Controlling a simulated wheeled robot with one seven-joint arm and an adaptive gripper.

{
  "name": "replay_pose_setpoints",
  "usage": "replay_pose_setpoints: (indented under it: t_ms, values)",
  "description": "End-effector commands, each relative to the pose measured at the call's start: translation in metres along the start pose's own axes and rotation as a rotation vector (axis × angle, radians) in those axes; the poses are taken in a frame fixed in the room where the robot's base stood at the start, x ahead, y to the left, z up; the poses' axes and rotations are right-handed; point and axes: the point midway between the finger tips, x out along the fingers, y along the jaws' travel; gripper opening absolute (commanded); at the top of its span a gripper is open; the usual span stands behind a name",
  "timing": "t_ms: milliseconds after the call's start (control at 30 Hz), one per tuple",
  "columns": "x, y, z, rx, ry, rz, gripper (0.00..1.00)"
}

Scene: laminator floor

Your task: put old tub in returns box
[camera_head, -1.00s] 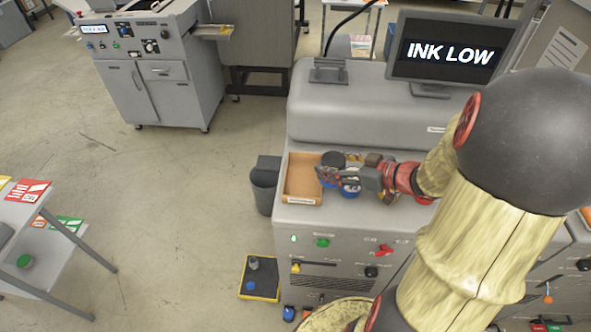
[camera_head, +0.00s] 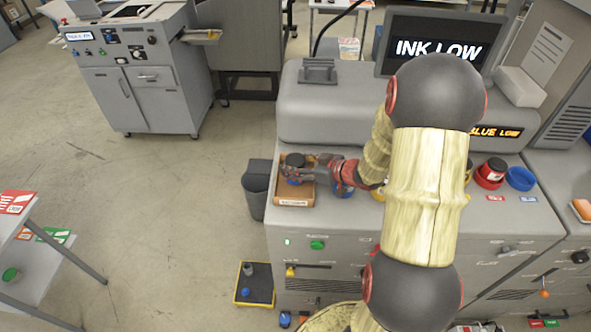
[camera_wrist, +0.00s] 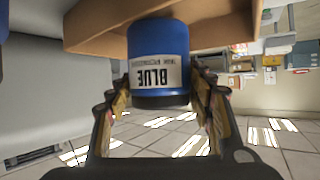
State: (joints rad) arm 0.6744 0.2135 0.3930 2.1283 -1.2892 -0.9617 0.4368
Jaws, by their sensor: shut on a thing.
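My gripper (camera_head: 303,177) is over the orange-brown returns box (camera_head: 292,202) on the machine top. It is shut on the old tub, a blue tub with a black end (camera_head: 295,160). In the wrist view the tub (camera_wrist: 157,40) shows a label reading BLUE, and my gripper's fingers (camera_wrist: 160,100) are on both sides of it. The box (camera_wrist: 90,28) appears right behind the tub there.
Another blue tub (camera_head: 343,190) stands right of the box, partly behind my gripper. A red tub (camera_head: 490,172) and a blue ring-like lid or dish (camera_head: 520,179) sit farther right. A screen (camera_head: 440,46) reads INK LOW. A grey bin (camera_head: 256,190) stands left of the machine.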

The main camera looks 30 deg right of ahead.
Motion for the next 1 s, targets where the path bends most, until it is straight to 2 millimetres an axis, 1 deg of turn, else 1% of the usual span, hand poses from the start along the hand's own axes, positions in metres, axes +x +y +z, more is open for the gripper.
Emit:
replay_pose_setpoints:
  t_ms: [33, 100, 500, 533, 833, 1000]
  values:
    - [0.004, -0.001, 0.011, 0.005, -0.003, -0.002, 0.24]
    - [0.007, 0.000, 0.017, 0.003, -0.001, 0.000, 0.24]
    - [0.009, 0.000, 0.021, 0.001, 0.000, 0.000, 0.24]
    - [0.009, 0.000, 0.021, 0.001, 0.000, 0.000, 0.53]
    - [0.009, 0.000, 0.021, 0.001, 0.000, 0.000, 0.70]
    - [0.009, 0.000, 0.021, 0.001, 0.000, 0.000, 0.70]
